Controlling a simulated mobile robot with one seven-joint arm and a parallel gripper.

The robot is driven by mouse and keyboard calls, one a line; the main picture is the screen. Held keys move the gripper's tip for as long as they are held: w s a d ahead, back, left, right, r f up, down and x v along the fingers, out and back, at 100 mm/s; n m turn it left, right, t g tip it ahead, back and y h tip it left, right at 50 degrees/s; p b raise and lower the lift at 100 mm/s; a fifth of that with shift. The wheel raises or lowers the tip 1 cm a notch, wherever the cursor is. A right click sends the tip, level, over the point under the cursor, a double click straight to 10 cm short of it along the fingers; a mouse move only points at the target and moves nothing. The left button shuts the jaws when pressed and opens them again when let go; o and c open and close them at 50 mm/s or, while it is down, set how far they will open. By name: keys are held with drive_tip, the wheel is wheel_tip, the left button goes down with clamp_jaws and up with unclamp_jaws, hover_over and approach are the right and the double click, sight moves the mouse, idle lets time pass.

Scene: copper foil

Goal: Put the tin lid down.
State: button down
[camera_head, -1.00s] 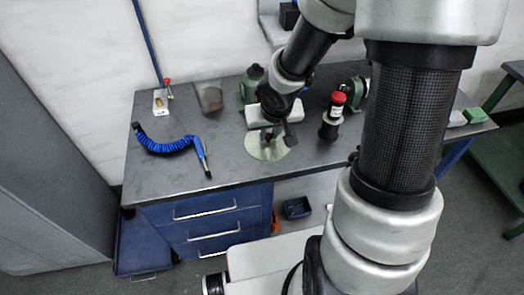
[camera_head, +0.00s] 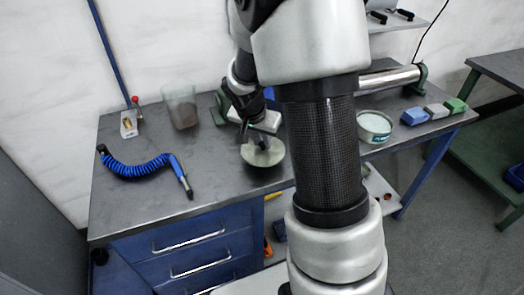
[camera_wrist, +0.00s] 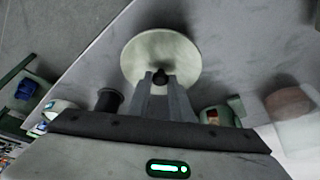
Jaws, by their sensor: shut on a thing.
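The tin lid (camera_head: 268,160) is a pale round disc with a small dark knob. My gripper (camera_head: 259,144) is shut on the knob, with the lid hanging below the fingers, roughly level. In the wrist view the lid (camera_wrist: 150,48) fills the upper middle, and my gripper (camera_wrist: 160,82) closes on its knob. An open round tin (camera_head: 374,127) with pale contents stands on the bench to the right of my arm.
The grey bench (camera_head: 225,190) has free room left of the lid. A blue coiled hose (camera_head: 135,170) lies there. A clear container (camera_head: 181,107) stands behind. Blue, grey and green blocks (camera_head: 436,111) lie at the right. My arm hides the middle of the bench.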

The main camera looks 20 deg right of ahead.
sight(262, 150)
drive_tip(key=shift+f, duration=1.75)
drive_tip(key=shift+f+b, duration=0.15)
drive_tip(key=shift+b, duration=0.25)
drive_tip(key=c, duration=1.6)
unclamp_jaws()
